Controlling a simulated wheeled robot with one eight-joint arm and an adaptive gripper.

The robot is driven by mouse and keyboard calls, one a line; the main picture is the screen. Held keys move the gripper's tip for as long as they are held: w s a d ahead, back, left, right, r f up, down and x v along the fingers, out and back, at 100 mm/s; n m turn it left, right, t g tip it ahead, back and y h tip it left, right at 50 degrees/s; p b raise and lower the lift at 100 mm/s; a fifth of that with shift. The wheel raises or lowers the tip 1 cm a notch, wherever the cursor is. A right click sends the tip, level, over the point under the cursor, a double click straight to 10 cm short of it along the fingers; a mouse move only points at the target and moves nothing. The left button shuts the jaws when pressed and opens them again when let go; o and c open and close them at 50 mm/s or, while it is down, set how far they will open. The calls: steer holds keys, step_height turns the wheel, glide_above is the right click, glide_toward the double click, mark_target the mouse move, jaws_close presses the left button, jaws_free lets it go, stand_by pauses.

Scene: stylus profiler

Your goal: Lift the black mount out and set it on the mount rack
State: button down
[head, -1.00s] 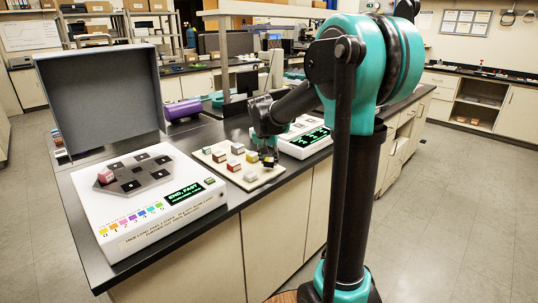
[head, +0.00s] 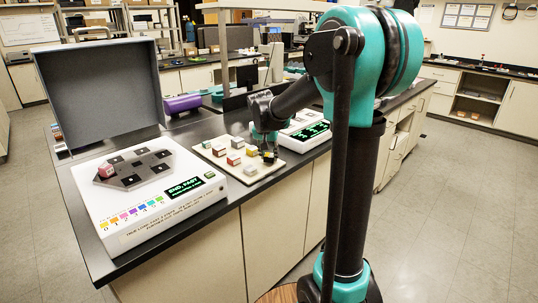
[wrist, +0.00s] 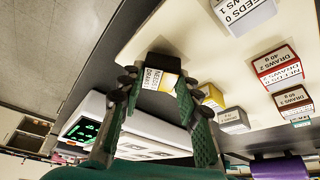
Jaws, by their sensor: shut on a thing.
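My gripper (head: 268,152) is shut on the black mount, a small dark block with a pale printed label (wrist: 158,74), which it holds between both fingertips in the wrist view. The mount is at the right end of the cream mount rack (head: 248,178), near its edge. I cannot tell whether it touches the rack. The rack also shows in the wrist view (wrist: 205,58) with several labelled mounts on it, among them a red one (wrist: 278,66), a yellow one (wrist: 212,97) and a grey one (wrist: 233,120).
Left of the rack stands a white profiler (head: 150,215) with a raised grey lid (head: 98,92). A red block (head: 106,170) sits on its dark plate (head: 140,172). A white unit with a green display (head: 305,130) stands close right of the rack. A purple cylinder (head: 182,104) lies behind.

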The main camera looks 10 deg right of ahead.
steer(key=shift+f, duration=0.5)
steer(key=c, duration=1)
jaws_free()
steer(key=shift+c, duration=0.3)
steer(key=shift+v, duration=3.55)
steer(key=v, duration=1.2)
